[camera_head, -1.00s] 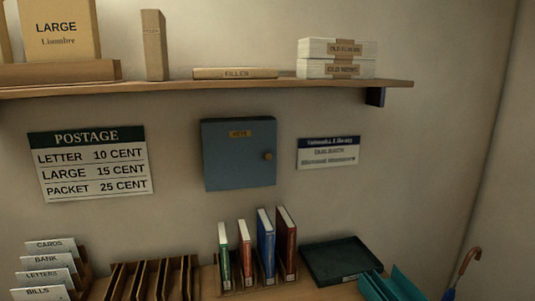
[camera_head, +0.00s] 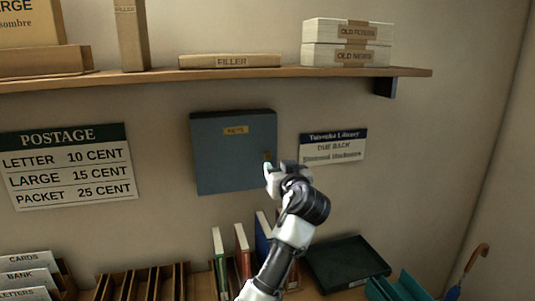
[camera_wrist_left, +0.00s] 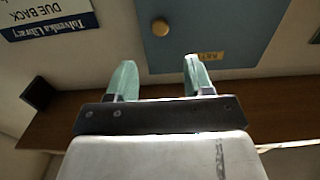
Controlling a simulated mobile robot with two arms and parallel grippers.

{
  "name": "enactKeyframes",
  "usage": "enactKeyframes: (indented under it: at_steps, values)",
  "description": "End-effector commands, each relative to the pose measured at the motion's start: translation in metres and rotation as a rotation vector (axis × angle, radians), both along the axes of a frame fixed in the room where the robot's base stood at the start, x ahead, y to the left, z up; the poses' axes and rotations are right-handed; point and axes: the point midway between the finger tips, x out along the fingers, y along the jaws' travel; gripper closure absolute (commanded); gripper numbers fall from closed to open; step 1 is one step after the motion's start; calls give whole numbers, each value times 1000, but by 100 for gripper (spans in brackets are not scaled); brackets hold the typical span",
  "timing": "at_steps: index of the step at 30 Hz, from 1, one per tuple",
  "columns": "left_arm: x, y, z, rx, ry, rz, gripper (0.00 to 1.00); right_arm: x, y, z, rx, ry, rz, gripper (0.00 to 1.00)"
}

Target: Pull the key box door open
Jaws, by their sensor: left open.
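The blue-grey key box (camera_head: 228,155) hangs on the wall with its door shut; a brass label reads KEYS. Its round brass knob (camera_wrist_left: 161,27) shows clear in the left wrist view, where the box door (camera_wrist_left: 215,25) appears upside down. In the head view the knob (camera_head: 267,156) is largely hidden by my gripper. My left gripper (camera_head: 270,168) is in front of the door's right edge, just below the knob. In the left wrist view its two green fingers (camera_wrist_left: 160,72) are apart with nothing between them, and the knob lies beyond their tips. My right gripper is not in view.
A wooden shelf (camera_head: 155,76) with boxes runs above the key box. A library sign (camera_head: 332,147) hangs to its right and a postage sign (camera_head: 68,166) to its left. Books (camera_head: 243,250), slotted racks and a dark tray (camera_head: 345,262) stand below.

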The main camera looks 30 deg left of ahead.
Motion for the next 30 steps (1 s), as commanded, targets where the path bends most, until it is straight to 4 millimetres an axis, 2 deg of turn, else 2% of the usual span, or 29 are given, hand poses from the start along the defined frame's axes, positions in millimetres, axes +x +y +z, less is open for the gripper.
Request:
enactKeyframes:
  at_steps: [4,9,15,21,29,30]
  values:
    - [16,21,4,2,4,4,48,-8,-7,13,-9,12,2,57]
    - [38,46,4,2,5,3,48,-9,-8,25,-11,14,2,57]
    - [56,67,2,0,5,1,48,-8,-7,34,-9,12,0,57]
    - [63,75,0,-1,3,-1,48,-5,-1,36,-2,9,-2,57]
    - [64,76,-1,-2,3,-1,48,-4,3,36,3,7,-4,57]
    - [64,76,-1,-2,3,-1,51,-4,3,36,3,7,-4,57]
